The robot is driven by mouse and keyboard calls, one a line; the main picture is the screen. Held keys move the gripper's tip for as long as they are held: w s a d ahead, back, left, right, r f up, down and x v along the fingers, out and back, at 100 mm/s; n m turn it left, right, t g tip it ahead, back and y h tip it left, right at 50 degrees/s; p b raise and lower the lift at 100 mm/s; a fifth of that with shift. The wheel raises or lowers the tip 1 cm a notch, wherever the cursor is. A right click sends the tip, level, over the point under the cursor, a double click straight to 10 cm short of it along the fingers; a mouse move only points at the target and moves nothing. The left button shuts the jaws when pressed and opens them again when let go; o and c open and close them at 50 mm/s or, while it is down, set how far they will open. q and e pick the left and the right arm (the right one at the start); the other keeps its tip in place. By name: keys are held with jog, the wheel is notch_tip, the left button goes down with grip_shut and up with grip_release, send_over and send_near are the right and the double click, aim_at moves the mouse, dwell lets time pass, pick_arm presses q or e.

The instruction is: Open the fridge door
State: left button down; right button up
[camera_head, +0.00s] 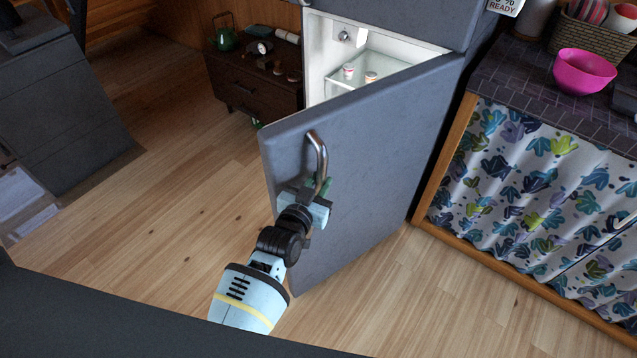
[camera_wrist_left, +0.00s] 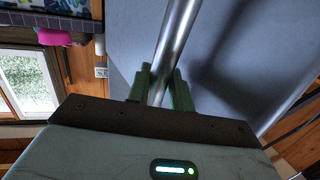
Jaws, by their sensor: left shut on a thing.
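The grey fridge door (camera_head: 370,165) stands partly open in the head view, swung out towards me. Its lit white interior (camera_head: 322,50) shows behind it, with a glass shelf and small jars. The curved metal handle (camera_head: 318,155) is near the door's free edge. My left gripper (camera_head: 318,190) is shut on the lower part of the handle. In the left wrist view the handle (camera_wrist_left: 178,45) runs between the two green fingers of the left gripper (camera_wrist_left: 160,88). The door surface (camera_wrist_left: 235,50) lies just behind it. My right gripper is in neither view.
A counter with a leaf-patterned curtain (camera_head: 540,190) and a pink bowl (camera_head: 584,72) stands to the right of the fridge. A low dark wooden cabinet (camera_head: 255,88) is behind the door. Wooden floor (camera_head: 170,190) lies clear to the door's left.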

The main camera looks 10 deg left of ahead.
pick_arm(q)
jog(key=c, duration=1.3)
grip_release()
jog(key=shift+v, duration=3.85)
